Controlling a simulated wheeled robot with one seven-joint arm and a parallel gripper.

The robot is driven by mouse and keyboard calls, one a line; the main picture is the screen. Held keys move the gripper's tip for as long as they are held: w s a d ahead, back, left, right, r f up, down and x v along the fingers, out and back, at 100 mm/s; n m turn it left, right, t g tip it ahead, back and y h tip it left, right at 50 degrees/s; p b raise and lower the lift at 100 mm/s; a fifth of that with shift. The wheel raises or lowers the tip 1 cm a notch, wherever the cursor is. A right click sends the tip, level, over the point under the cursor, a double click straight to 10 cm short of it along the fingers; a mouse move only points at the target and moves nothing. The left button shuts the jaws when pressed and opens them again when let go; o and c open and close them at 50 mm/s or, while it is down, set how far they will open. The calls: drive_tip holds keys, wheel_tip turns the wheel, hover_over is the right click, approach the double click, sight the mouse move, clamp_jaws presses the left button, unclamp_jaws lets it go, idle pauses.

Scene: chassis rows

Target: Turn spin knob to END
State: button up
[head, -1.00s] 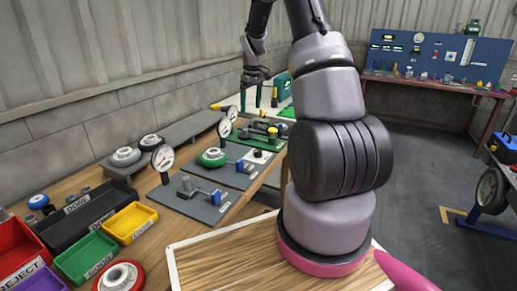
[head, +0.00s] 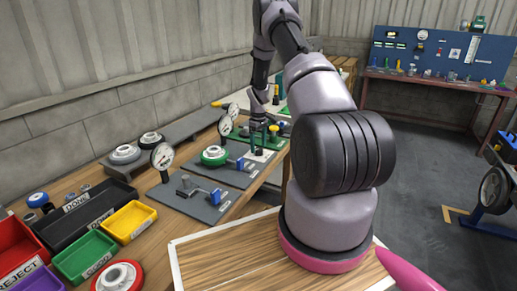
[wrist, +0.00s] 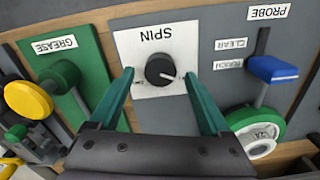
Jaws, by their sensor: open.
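The spin knob (wrist: 160,70) is a round black knob with a light pointer mark, on a white plate (wrist: 135,45) lettered SPIN, which appears upside down in the wrist view. The pointer faces right and slightly down in that view. Small marks on the plate beside the knob are too small to read surely. My gripper (wrist: 158,76) is open, with one green finger on each side of the knob and gaps showing between. In the head view my gripper (head: 257,143) is low over the white plate (head: 264,155), and the knob is hidden there.
In the wrist view, a green GREASE panel (wrist: 92,75) with a yellow round part (wrist: 28,101) lies left. A blue PROBE block (wrist: 272,68) and green-rimmed wheel (wrist: 255,132) lie right. Dial gauges (head: 162,156) stand along the bench.

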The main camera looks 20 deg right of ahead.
drive_tip(key=shift+f, duration=0.85)
clamp_jaws()
